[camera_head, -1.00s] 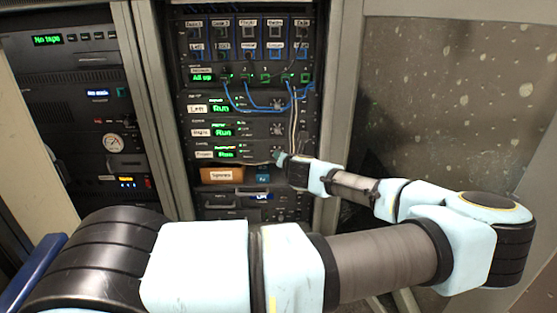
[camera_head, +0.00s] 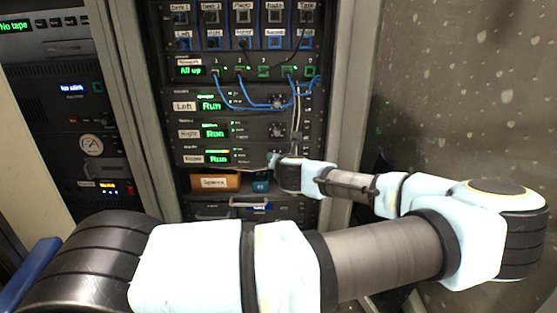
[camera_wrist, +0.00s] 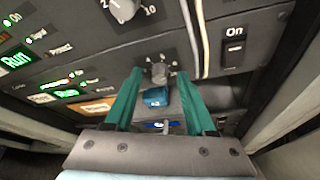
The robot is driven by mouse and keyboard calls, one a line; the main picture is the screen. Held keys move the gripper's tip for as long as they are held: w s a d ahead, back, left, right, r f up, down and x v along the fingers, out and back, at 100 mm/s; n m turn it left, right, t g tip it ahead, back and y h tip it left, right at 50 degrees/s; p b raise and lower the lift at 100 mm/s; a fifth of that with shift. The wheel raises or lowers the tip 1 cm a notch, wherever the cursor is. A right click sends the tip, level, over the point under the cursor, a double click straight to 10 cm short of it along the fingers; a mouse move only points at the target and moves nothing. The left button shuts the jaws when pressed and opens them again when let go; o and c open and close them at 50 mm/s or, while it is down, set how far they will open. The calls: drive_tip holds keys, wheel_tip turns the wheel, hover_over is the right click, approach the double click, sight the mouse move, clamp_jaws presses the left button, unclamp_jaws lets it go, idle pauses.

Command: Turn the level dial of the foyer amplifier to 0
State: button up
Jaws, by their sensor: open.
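The foyer amplifier (camera_head: 240,157) is the lowest of three amplifiers in the rack, with a lit green "Run" display. In the wrist view, a small grey dial (camera_wrist: 160,73) on its panel sits between my fingertips, with small scale marks above it. Its exact pointer direction is too small to tell. My gripper (camera_wrist: 160,78) is open, its two teal fingers either side of the dial, with gaps showing. In the head view my gripper (camera_head: 275,162) is at the right part of the foyer amplifier and hides its dial.
A larger dial (camera_wrist: 125,8) of the amplifier above is close over my fingers. Pale cables (camera_wrist: 193,40) hang just right of the dial, beside an "On" switch (camera_wrist: 234,48). An orange "Spares" box (camera_head: 214,182) and a blue box (camera_head: 261,184) stand below.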

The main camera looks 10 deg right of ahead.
drive_tip(key=shift+c, duration=0.2)
clamp_jaws()
drive_tip(key=shift+a+r+p, duration=0.1)
drive_tip(key=shift+r+p, duration=0.05)
drive_tip(key=shift+p, duration=0.3)
